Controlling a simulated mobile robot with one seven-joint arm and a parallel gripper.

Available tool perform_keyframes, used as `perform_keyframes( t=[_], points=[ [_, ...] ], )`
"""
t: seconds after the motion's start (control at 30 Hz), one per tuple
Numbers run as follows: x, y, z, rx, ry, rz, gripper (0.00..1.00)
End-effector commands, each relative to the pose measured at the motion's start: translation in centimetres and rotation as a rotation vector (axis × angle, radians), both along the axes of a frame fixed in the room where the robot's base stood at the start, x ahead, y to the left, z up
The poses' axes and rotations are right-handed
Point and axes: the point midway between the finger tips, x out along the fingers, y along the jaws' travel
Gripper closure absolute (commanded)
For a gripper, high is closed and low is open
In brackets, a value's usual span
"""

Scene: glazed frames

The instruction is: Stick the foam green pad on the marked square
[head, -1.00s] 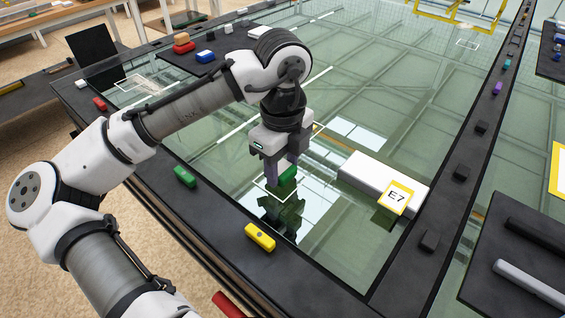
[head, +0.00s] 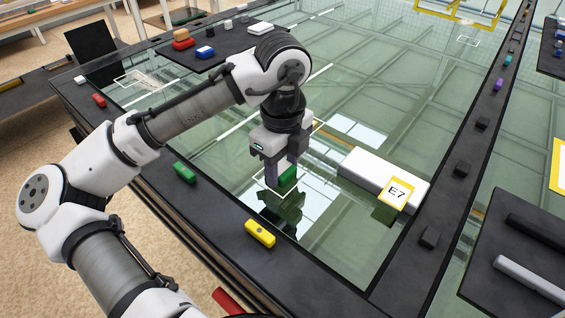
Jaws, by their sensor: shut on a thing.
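A foam green pad (head: 288,178) is between the fingers of my gripper (head: 281,174), low over the glass pane (head: 400,110). My gripper points down and is shut on the pad. The marked square (head: 262,192) is a white outline on the glass; it lies under and around the pad, and the gripper hides part of it. The pad's reflection shows in the glass below. I cannot tell whether the pad touches the glass.
A white block (head: 372,172) with an E7 label (head: 397,194) stands right of the gripper. On the dark frame lie a yellow block (head: 260,234) and another green block (head: 185,172). A black tray (head: 222,42) with several coloured blocks sits at the back left.

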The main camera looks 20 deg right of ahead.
Motion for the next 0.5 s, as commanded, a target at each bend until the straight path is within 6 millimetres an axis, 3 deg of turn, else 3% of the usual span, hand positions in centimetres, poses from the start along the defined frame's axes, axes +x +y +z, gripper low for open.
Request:
perform_keyframes(
  t=[0.37,0.4,0.5],
  points=[
    [0.00,0.00,-0.02,0.000,0.000,0.000,0.72],
    [-0.01,0.00,-0.02,0.000,0.000,0.000,0.55],
    [-0.01,0.01,-0.02,0.000,0.000,0.000,0.42]
  ],
)
